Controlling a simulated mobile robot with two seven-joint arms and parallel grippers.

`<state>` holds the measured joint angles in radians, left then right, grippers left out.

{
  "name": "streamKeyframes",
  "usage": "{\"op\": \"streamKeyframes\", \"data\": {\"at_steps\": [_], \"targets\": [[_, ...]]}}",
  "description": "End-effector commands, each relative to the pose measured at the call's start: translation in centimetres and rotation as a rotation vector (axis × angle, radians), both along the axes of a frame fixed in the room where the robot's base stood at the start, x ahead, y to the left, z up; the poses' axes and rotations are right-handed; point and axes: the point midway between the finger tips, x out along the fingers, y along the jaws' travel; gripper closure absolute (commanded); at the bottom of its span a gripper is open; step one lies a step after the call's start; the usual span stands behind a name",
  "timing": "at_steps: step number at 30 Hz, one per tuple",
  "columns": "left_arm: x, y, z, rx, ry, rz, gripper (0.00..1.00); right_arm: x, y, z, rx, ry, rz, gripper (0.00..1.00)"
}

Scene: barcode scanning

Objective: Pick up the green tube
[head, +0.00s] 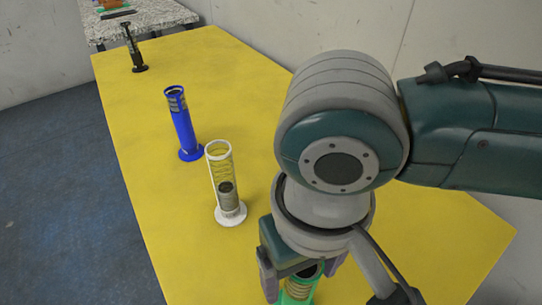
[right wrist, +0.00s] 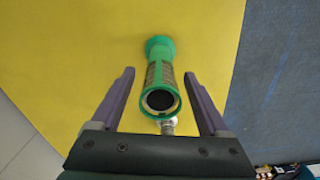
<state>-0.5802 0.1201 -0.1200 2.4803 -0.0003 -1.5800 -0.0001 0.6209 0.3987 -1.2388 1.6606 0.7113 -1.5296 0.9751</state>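The green tube (head: 298,290) stands on the yellow table at the bottom of the head view, mostly hidden under my right arm. In the right wrist view the green tube (right wrist: 160,85) shows its open round top and slotted wall. My right gripper (right wrist: 160,76) is open, with one purple finger on each side of the tube and gaps between. It also shows in the head view (head: 303,275), partly cut off. My left gripper is not in view.
A white tube (head: 225,187), a blue tube (head: 182,125) and a black upright object (head: 133,48) stand in a row on the yellow table (head: 245,85). A speckled table (head: 150,17) is behind. The table's left edge borders blue floor (head: 55,180).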

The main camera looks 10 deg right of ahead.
Motion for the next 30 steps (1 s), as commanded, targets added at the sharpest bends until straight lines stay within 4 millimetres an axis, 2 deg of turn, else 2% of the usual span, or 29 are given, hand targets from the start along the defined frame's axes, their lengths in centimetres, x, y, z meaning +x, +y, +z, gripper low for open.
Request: {"op": "streamKeyframes", "data": {"at_steps": [2, 20, 30], "targets": [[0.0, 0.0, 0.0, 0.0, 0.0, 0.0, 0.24, 0.01, 0.0, 0.02, 0.0, 0.0, 0.0, 0.32], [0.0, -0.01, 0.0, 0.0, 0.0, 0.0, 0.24, 0.02, -0.03, 0.04, -0.001, 0.0, 0.0, 0.99], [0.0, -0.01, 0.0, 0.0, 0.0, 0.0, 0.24, 0.02, -0.03, 0.05, -0.001, 0.0, 0.0, 1.0]]}}
